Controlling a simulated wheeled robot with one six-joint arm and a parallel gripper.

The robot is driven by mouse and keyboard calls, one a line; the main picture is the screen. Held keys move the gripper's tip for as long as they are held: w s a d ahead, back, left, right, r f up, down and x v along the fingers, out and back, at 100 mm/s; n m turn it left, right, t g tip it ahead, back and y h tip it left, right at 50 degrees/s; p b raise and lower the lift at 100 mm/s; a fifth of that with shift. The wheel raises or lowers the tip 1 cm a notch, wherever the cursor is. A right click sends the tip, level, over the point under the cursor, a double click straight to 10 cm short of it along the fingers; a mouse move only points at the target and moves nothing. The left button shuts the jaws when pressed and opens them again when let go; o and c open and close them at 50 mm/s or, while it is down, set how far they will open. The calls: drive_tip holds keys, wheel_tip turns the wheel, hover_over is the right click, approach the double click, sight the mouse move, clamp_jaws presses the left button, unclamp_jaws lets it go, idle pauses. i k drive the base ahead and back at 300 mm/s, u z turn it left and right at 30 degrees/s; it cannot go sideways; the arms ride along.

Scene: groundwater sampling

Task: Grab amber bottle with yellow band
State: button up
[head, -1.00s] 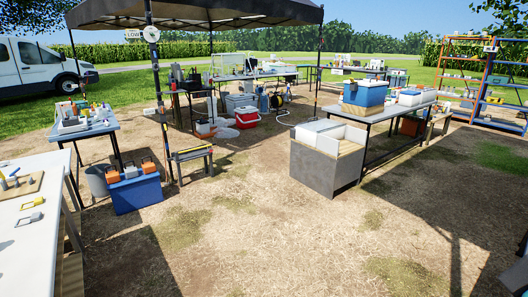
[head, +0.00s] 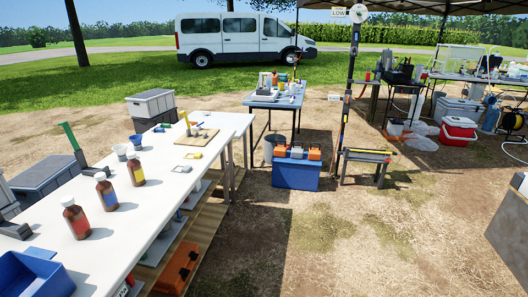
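The amber bottle with a yellow band (head: 135,169) stands upright on the long white table (head: 165,215) at the left. It is the farthest of three amber bottles in a slanting row. The amber bottle with a blue band (head: 106,191) stands nearer to me, and the amber bottle with a red band (head: 76,218) is nearest. My gripper is not in view.
Small cups (head: 120,151) and a tan board (head: 196,137) lie beyond the bottles. A blue bin (head: 34,277) sits at the table's near left. A blue cooler (head: 297,172) stands on the ground past the table.

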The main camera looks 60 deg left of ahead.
sight(134, 168)
drive_tip(key=u, duration=1.9)
drive_tip(key=i, duration=3.65)
drive_tip(key=u, duration=3.35)
